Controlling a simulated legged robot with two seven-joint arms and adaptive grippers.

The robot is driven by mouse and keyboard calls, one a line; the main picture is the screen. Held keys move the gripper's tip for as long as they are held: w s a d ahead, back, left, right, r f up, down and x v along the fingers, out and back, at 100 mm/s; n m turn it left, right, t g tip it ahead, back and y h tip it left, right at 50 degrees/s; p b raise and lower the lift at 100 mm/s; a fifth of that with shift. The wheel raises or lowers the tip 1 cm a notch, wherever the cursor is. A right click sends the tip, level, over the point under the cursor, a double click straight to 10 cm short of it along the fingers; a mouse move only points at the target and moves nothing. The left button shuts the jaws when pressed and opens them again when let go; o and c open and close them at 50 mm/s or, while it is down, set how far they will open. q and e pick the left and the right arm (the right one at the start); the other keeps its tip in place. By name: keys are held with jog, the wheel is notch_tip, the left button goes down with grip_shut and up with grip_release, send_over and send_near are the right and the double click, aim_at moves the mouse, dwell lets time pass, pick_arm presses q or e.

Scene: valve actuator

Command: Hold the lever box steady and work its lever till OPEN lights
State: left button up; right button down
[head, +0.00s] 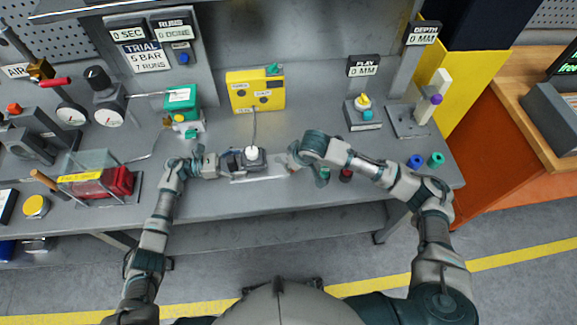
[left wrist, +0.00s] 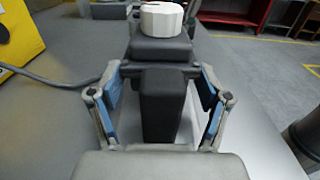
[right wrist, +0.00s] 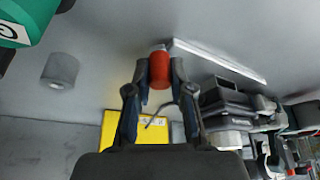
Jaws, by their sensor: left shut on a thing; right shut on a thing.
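The lever box (head: 248,160) is a dark box with a white round knob on top, lying near the bench's front middle. A cable runs from it to the yellow box (head: 256,106). My left gripper (head: 218,165) is shut on the lever box from its left side; in the left wrist view the fingers (left wrist: 158,95) flank its dark body (left wrist: 160,60). My right gripper (head: 294,157) is just right of the box. In the right wrist view it is shut on a red cylinder (right wrist: 159,69); I cannot tell whether this belongs to the lever. No lit OPEN sign is readable.
A pale strip (head: 260,178) lies in front of the lever box. A green box (head: 181,97) stands behind left, and a red block under a clear guard (head: 118,181) at left. Small blue (head: 416,161) and green (head: 437,159) cylinders stand at the right. The bench's front edge is close.

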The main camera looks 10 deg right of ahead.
jog(key=n, duration=0.1)
jog(key=w+d+n, duration=0.1)
jog(key=shift+w+n+g+y, duration=0.2)
jog(key=shift+n+g+y, duration=0.1)
jog(key=shift+y, duration=0.1)
jog(key=shift+w+d+n+g+y, duration=0.25)
jog(key=shift+w+n, duration=0.2)
jog(key=shift+n, duration=0.45)
jog(key=shift+w+d+n+g+y, duration=0.15)
jog(key=shift+w+n+g, duration=0.25)
jog(key=shift+n, duration=0.5)
jog(key=c, duration=1)
grip_release()
jog(key=shift+a, duration=0.1)
jog(key=v, duration=1.2)
